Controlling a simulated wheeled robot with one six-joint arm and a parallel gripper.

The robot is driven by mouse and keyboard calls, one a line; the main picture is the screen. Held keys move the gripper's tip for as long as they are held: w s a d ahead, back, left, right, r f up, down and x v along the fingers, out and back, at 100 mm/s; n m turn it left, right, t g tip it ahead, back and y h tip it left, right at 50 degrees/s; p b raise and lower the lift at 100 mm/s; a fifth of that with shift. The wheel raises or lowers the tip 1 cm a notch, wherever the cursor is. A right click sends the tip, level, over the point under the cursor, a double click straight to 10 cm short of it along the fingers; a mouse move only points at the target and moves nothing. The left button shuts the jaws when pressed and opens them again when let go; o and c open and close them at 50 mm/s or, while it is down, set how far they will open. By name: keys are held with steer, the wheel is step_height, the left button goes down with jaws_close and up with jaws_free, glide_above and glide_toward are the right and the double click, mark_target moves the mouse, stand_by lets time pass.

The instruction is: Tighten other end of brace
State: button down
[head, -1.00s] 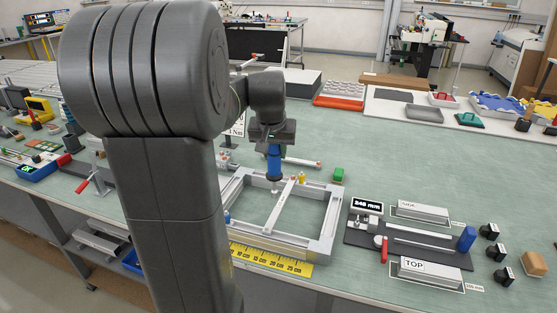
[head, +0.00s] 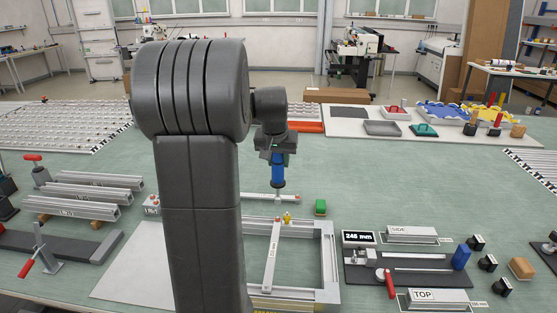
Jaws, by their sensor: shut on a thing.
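My gripper (head: 277,152) is shut on a blue-handled driver (head: 278,172), which hangs upright, tip down. In the head view the tip appears above and behind the far rail of a silver rectangular frame (head: 330,262), apart from it. The brace (head: 271,252) is a pale bar running across the frame from the far rail towards the near side. Its far end lies near a small yellow piece (head: 287,218). My arm hides the frame's left side. I cannot make out the fasteners at the brace ends.
A dark fixture (head: 410,278) with a 248 mm display (head: 359,238) stands right of the frame. Silver profiles (head: 85,195) lie at left.

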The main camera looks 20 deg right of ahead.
mark_target(278, 182)
steer(key=shift+f+b, duration=1.65)
steer(key=shift+f, duration=0.75)
steer(key=shift+f+b, duration=0.7)
steer(key=shift+f, duration=0.45)
steer(key=shift+s+a+f, duration=0.1)
steer(key=shift+s+f, duration=0.05)
steer(key=shift+f, duration=0.15)
stand_by(0.9)
